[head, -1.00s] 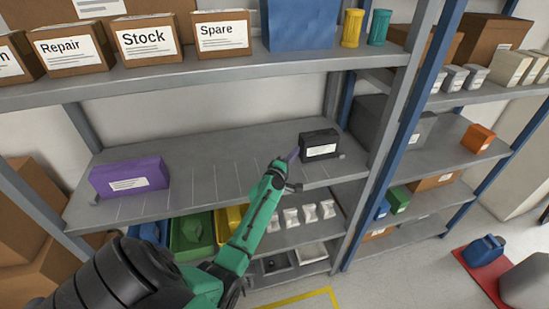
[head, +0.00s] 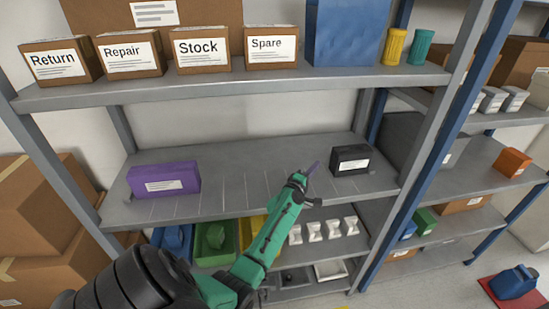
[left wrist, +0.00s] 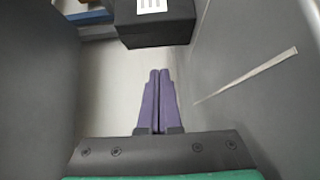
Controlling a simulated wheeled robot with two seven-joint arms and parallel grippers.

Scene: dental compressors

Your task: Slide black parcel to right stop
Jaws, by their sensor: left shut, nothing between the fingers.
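The black parcel (head: 350,160) with a white label stands on the middle shelf (head: 235,190) near its right end. My left gripper (head: 313,168) is shut and empty, its purple fingertips to the left of the parcel with a small gap. In the left wrist view the parcel (left wrist: 157,30) is at the top, beyond the shut fingers (left wrist: 158,98) and apart from them. The right stop is not clear beside the parcel, so I cannot tell whether they touch. My right gripper is not in view.
A purple parcel (head: 164,180) stands at the shelf's left end. White lines mark the shelf, and its middle is clear. The upper shelf holds labelled boxes (head: 202,51); bins (head: 215,243) and small white items are below. A blue post (head: 432,135) is at the right.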

